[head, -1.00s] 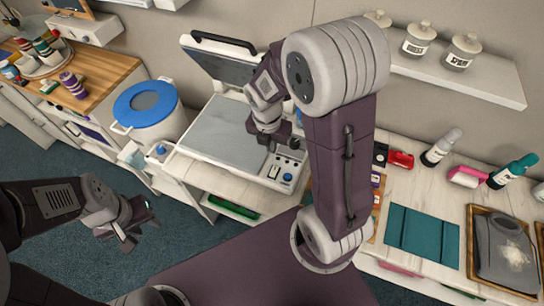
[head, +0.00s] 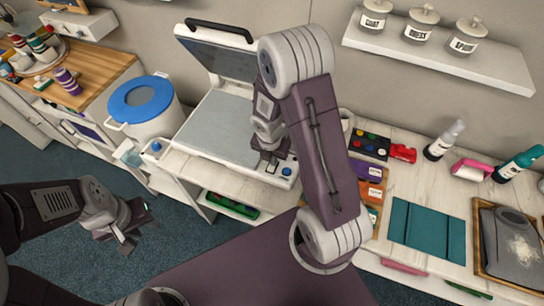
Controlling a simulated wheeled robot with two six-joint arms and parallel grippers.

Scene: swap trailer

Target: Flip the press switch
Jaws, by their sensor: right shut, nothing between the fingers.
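The press (head: 214,132) is a white machine with a grey bed. Its lid (head: 221,58), with a black handle, is raised. A small control panel with a blue knob (head: 286,171) is at the press's right front corner. My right gripper (head: 268,167) is shut and empty, pointing down at the panel beside the knob. It covers much of the panel, so the switch is hidden and I cannot tell whether the fingers touch it. My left gripper (head: 140,229) is open and empty, away from the press over the floor at lower left.
A white bin with a blue lid (head: 142,100) stands left of the press. On the right counter are a tray of coloured pieces (head: 370,145), a red item (head: 403,153), a teal folded mat (head: 428,230) and bottles. A shelf with jars (head: 440,45) is above.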

